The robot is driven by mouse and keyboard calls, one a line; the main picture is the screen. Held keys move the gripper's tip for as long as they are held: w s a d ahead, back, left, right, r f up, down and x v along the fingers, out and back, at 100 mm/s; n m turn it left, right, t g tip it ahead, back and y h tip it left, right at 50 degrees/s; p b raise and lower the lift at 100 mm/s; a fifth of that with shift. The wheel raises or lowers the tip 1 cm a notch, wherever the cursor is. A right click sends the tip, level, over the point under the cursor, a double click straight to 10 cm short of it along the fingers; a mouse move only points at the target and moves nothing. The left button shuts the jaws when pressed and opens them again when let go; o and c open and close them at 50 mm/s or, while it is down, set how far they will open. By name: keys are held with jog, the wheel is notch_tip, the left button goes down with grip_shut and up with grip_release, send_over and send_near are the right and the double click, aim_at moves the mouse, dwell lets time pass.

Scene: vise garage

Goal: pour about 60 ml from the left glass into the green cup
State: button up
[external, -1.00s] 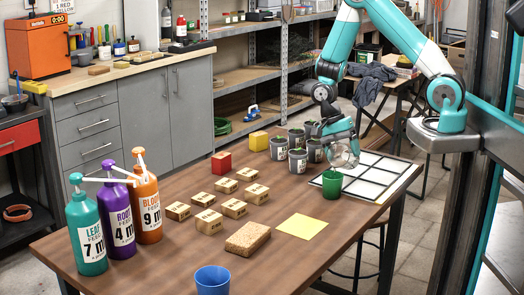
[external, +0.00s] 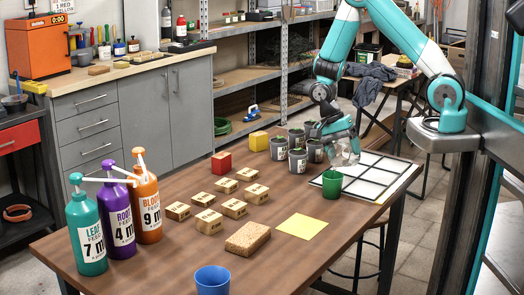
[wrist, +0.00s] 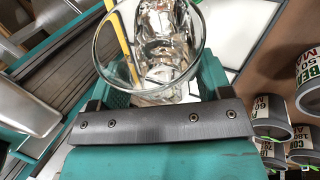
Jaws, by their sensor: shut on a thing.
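My gripper (external: 343,143) is shut on a clear glass (external: 345,154) and holds it above the table's right part. The glass is close above and slightly right of the green cup (external: 332,186). In the wrist view the glass's round rim (wrist: 203,42) and clear, shiny contents show between the teal fingers; the liquid level cannot be read. The green cup stands upright near the white gridded board. Its inside level is hidden, and no stream shows between glass and cup.
Grey labelled pots (external: 298,161) stand close left of my gripper. A gridded board (external: 375,178) lies at right. Wooden blocks (external: 209,221), a sponge (external: 248,239), a yellow sheet (external: 302,227), a blue cup (external: 212,281) and pump bottles (external: 148,210) occupy the table's left and front.

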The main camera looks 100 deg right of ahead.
jog(key=shift+w+a+r+g+h, duration=0.15)
jog(key=shift+r+g+h, duration=0.15)
jog(key=shift+g+h, duration=0.1)
dwell(0.5)
jog(key=shift+s+d+f+t+y, duration=0.25)
jog(key=shift+f+t+y, duration=0.15)
jog(key=shift+s+d+r+t+y+p, duration=0.15)
jog(key=shift+t+y+p, duration=0.15)
jog(key=shift+t+y, duration=0.15)
jog(key=shift+w+d+r+t+y+p, duration=0.1)
jog(key=shift+t+y+p, duration=0.25)
jog(key=shift+y, duration=0.1)
jog(key=shift+a+f+n, duration=0.1)
jog(key=shift+f+n, duration=0.2)
jog(key=shift+s+d+f+n+t+y+b, duration=0.2)
jog(key=shift+f+t+y, duration=0.25)
jog(key=shift+t+y, duration=0.15)
jog(key=shift+s+d+f+n+t+y+b, duration=0.1)
jog(key=shift+s+f+t+y+b, duration=0.1)
jog(key=shift+f+t+y, duration=0.3)
jog(key=shift+d+r, duration=0.1)
jog(key=shift+s+y, duration=0.1)
jog(key=shift+y, duration=0.2)
